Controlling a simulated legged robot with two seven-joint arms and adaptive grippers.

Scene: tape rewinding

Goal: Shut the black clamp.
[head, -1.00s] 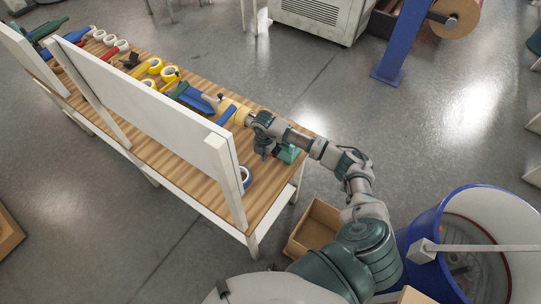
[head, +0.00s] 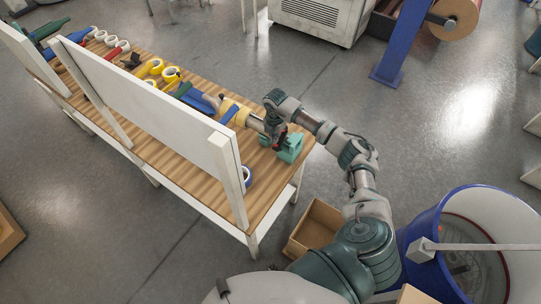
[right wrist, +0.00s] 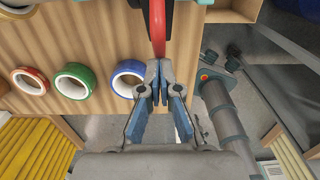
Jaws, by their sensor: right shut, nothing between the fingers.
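A red lever-like bar (right wrist: 158,22) runs down from the top edge of the right wrist view to my right fingertips. Dark parts beside its upper end are cut off by the frame, so I cannot make out the whole black clamp. In the head view a small dark and red part shows by my right gripper (head: 277,142), at the near end of the wooden table, next to a teal block (head: 292,148). My right gripper, also in the right wrist view (right wrist: 158,72), is shut and empty, its tips at the bar's lower end. My left gripper is not in view.
Tape rolls with blue (right wrist: 116,72), green (right wrist: 88,82) and red edges lie left of my gripper on the wooden table (head: 205,180). A white upright panel (head: 150,100) stands along the table. An open box (head: 318,228) and a blue drum (head: 428,222) stand on the floor.

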